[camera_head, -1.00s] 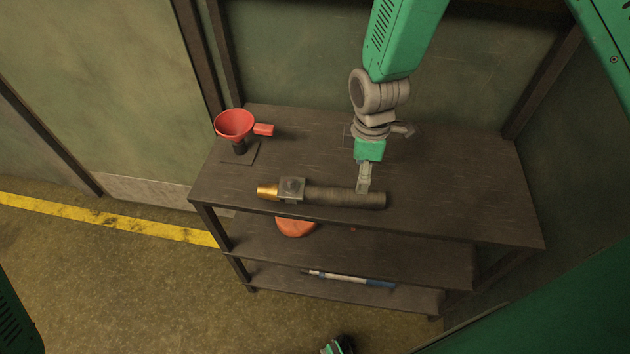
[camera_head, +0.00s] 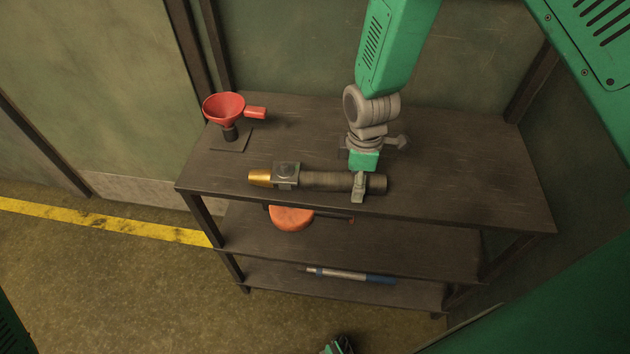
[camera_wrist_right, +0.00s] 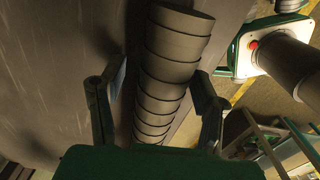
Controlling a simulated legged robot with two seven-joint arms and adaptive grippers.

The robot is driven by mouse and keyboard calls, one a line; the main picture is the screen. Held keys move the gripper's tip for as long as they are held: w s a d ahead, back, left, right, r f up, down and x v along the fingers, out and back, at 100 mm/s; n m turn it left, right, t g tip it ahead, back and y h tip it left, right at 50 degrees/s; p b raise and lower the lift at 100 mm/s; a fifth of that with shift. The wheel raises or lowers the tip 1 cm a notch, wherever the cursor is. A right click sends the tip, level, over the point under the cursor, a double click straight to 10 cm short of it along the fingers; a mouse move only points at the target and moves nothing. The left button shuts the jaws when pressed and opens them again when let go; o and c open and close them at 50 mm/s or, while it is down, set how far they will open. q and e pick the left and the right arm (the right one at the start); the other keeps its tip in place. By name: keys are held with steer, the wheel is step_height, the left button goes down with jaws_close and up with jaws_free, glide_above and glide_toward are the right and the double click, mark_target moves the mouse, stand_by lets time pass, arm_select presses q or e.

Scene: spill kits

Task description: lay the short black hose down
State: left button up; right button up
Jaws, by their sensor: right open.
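The short black hose (camera_head: 323,181) lies along the top shelf near its front edge. Its left end has a square grey fitting (camera_head: 286,175) and a brass tip (camera_head: 260,178). My right gripper (camera_head: 358,190) is over the hose near its plain right end. In the right wrist view the ribbed hose (camera_wrist_right: 165,75) runs between the two open fingers (camera_wrist_right: 160,98), one on each side. I cannot tell whether either finger touches it.
A red funnel (camera_head: 224,107) stands on a small base at the left of the top shelf (camera_head: 470,185). An orange object (camera_head: 291,218) lies on the middle shelf. A blue and silver rod (camera_head: 350,275) lies on the bottom shelf. The right half of the top is clear.

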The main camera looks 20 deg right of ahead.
steer(key=shift+a+r, duration=0.25)
steer(key=shift+a, duration=0.45)
steer(key=shift+w+d+f, duration=0.15)
steer(key=shift+d+f, duration=0.05)
steer(key=shift+d, duration=0.55)
steer(key=shift+a+r, duration=0.1)
steer(key=shift+a, duration=0.25)
steer(key=c, duration=1)
steer(key=shift+a, duration=0.2)
steer(key=shift+c, duration=0.2)
steer(key=shift+d+r+p, duration=0.25)
steer(key=shift+r+p, duration=0.25)
steer(key=shift+p, duration=0.1)
steer(key=shift+d+r+p, duration=0.2)
steer(key=shift+r+p, duration=0.25)
steer(key=shift+p, duration=0.15)
steer(key=shift+a+r+p, duration=0.1)
steer(key=shift+r+p, duration=0.25)
steer(key=shift+r, duration=0.1)
steer(key=shift+a+r+p, duration=0.25)
steer(key=shift+r+p, duration=0.5)
steer(key=shift+r, duration=0.4)
arm_select(q)
steer(key=r, duration=0.5)
steer(key=shift+a, duration=0.35)
arm_select(e)
steer(key=shift+d, duration=0.15)
